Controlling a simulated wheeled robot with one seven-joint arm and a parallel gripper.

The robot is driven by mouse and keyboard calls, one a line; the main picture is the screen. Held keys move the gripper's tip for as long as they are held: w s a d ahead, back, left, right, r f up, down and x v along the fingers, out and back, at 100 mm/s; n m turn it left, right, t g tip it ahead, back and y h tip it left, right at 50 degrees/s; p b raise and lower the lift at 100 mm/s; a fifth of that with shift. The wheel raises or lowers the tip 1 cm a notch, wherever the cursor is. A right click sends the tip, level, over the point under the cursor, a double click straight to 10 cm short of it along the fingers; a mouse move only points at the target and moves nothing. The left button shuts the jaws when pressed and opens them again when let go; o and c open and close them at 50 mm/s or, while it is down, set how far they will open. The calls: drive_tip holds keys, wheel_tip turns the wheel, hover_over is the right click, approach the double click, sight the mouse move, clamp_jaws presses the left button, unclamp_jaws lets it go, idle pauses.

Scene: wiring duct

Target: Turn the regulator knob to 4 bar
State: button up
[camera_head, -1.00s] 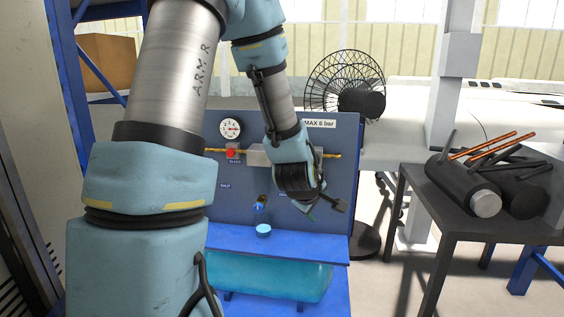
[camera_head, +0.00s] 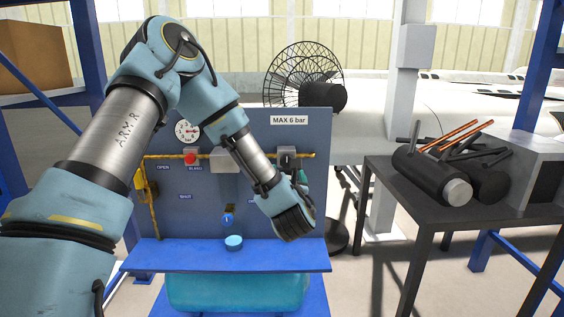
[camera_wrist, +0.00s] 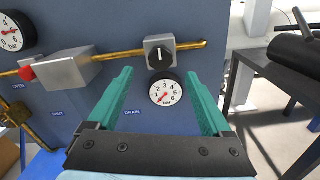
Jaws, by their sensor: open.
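The regulator knob (camera_wrist: 160,53) is black with a pale upright mark, on a grey square block in the brass pipe; in the head view the knob (camera_head: 287,156) sits at the panel's right, under the "MAX 6 bar" sign (camera_head: 289,120). Just below it in the wrist view is a white gauge (camera_wrist: 166,90) marked in bar, its red needle pointing lower left near the low end. My gripper (camera_wrist: 158,75) is open and empty, its green fingers either side of the gauge, tips a little below the knob. In the head view my gripper (camera_head: 302,178) is partly hidden by its own wrist.
A second gauge (camera_head: 187,131) and a red button (camera_head: 190,158) are at the panel's left. A blue valve handle (camera_head: 228,220) is lower down, above a blue round piece (camera_head: 234,243) on the shelf. A dark table (camera_head: 460,205) with cylinders stands right. A fan (camera_head: 303,75) is behind.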

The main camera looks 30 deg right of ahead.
sight(287, 162)
drive_tip(key=p+x, duration=0.2)
drive_tip(key=x, duration=0.5)
drive_tip(key=shift+w+d, duration=0.25)
clamp_jaws()
idle(0.4)
